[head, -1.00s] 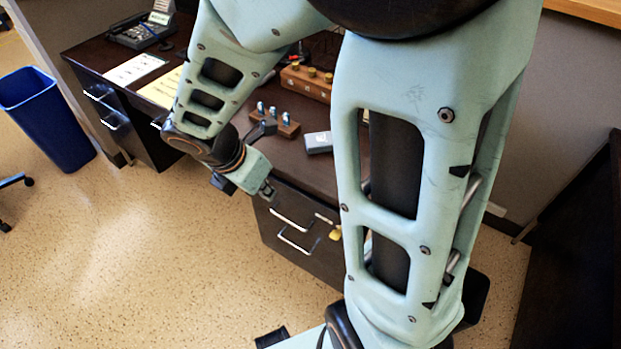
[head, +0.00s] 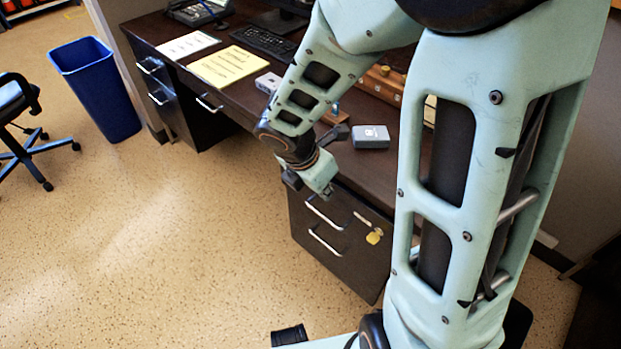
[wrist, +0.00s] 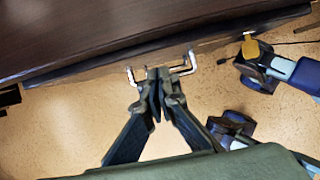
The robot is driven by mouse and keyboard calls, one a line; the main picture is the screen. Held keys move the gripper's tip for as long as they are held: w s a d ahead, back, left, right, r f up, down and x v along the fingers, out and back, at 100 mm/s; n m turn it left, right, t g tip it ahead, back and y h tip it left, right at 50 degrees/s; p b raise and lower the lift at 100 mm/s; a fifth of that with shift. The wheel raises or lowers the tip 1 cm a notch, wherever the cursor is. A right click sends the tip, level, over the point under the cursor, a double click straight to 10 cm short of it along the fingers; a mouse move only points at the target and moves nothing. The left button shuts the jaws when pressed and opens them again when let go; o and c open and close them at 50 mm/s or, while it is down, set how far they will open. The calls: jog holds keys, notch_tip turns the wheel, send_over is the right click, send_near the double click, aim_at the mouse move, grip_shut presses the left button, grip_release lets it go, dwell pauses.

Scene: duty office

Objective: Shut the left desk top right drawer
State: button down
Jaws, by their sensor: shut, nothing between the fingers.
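The right-hand drawer unit (head: 345,250) of the dark desk has two stacked drawers with silver bar handles. The top drawer's handle (head: 322,213) is just below my gripper (head: 328,193). In the wrist view, my gripper (wrist: 158,80) has its fingers together and empty, at the middle of the top drawer's handle (wrist: 185,68), partly covering it. I cannot tell whether the fingers touch the handle or the drawer front. The top drawer front looks nearly flush beneath the desk top (head: 300,120); any small gap is unclear.
A yellow padlock-like item (head: 374,236) hangs on the unit's front; it also shows in the wrist view (wrist: 250,47). A grey box (head: 370,136), papers (head: 226,66) and keyboard (head: 263,42) lie on top. A blue bin (head: 96,90) and chair (head: 25,130) stand left. Floor ahead is clear.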

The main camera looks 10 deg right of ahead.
aim_at(338, 183)
jog(key=shift+w+d, duration=0.45)
jog(key=shift+d, duration=0.2)
jog(key=shift+w+d+r+p, duration=0.1)
jog(key=shift+w+d+p, duration=0.45)
jog(key=shift+w+d, duration=0.35)
jog(key=shift+s+d, duration=0.1)
jog(key=shift+s, duration=0.05)
